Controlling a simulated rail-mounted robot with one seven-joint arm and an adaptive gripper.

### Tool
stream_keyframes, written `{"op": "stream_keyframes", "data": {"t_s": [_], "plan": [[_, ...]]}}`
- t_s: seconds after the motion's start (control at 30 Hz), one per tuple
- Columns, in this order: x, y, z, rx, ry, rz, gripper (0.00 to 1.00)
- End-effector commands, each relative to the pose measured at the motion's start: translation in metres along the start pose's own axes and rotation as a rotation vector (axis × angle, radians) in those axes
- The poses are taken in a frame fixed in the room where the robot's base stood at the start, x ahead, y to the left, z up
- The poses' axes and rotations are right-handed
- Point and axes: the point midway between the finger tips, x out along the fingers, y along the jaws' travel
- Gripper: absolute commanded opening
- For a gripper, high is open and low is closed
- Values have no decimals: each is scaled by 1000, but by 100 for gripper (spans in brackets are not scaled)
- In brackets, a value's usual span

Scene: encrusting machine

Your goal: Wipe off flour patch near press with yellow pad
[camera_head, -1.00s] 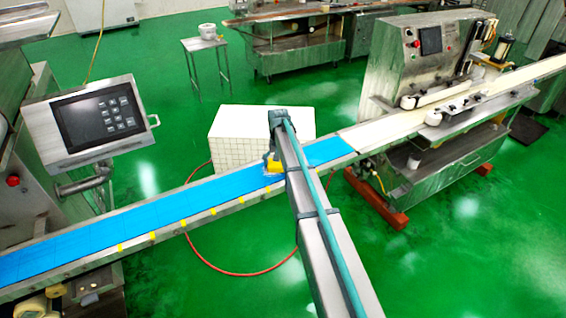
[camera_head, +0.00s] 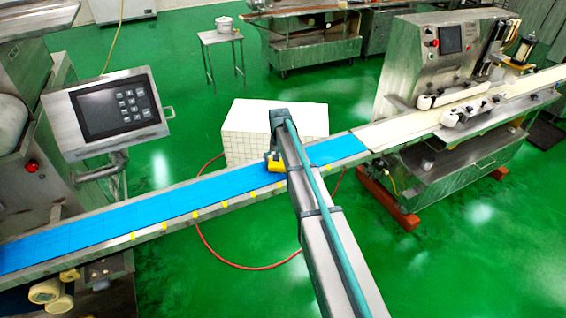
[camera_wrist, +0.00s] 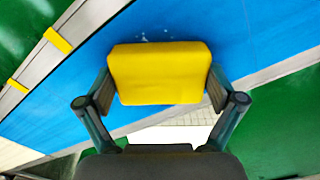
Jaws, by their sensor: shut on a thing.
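A few small white specks of flour (camera_wrist: 145,38) show on the blue belt just beyond the pad. The pad's underside is hidden, so I cannot tell whether it touches the belt.
A steel machine (camera_head: 440,65) with a pale belt stands at the right. A control panel (camera_head: 108,112) stands at the left above the belt. A white tiled block (camera_head: 270,118) sits behind the belt. Yellow clips (camera_head: 196,212) line the near rail.

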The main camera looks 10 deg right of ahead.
Motion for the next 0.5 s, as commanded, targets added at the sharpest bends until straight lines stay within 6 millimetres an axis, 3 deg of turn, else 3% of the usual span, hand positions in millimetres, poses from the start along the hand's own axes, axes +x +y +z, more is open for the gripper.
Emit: {"op": "stream_keyframes", "data": {"t_s": [0.3, 0.5], "plan": [[-1, -22, 13, -1, -1, -1, 62], [2, -24, 14, 0, 0, 0, 62]]}}
